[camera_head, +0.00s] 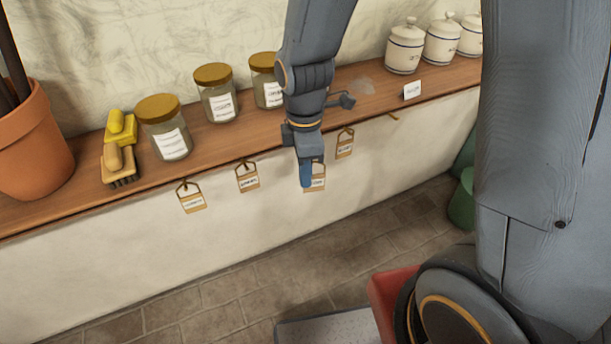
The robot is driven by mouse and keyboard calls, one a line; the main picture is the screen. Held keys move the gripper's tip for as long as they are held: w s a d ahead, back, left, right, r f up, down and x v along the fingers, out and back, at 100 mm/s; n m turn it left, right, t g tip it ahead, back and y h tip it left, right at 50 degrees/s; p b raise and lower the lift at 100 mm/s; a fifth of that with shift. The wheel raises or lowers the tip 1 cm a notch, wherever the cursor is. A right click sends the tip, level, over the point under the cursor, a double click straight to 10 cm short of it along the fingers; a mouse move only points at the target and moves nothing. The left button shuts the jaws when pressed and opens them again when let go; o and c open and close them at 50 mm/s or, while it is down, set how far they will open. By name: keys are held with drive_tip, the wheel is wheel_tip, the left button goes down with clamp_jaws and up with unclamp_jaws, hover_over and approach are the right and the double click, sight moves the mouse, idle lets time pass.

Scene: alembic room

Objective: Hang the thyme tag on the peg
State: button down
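My gripper (306,182) points down in front of the wall below the shelf edge. A small tan tag with a white label (318,182) is at its fingertips, partly hidden behind them. This tag sits lower than the line of the other tags, so it appears held, not hung. Its writing is too small to read, so I cannot confirm it is thyme. Similar tags hang under the shelf: two to the left (191,198) (247,179) and one to the right (345,145). A bare brassy peg (394,117) shows farther right. The wall directly behind my gripper is hidden.
The wooden shelf (230,143) bears a plant pot (38,143), brushes (119,150), lidded jars (170,140), white canisters (405,50) and a small card (412,91). Green objects (463,200) stand at the right. The wall below the tags is clear.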

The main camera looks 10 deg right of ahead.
drive_tip(key=w, duration=0.1)
drive_tip(key=w+a+b, duration=0.1)
drive_tip(key=w, duration=0.1)
drive_tip(key=shift+f, duration=0.15)
drive_tip(key=shift+w, duration=0.6)
idle(0.8)
drive_tip(key=shift+w+a, duration=0.1)
drive_tip(key=shift+w, duration=0.25)
idle(0.4)
drive_tip(key=shift+w+a, duration=0.2)
drive_tip(key=shift+w, duration=0.65)
drive_tip(key=shift+w+a, duration=0.1)
drive_tip(key=shift+w, duration=0.3)
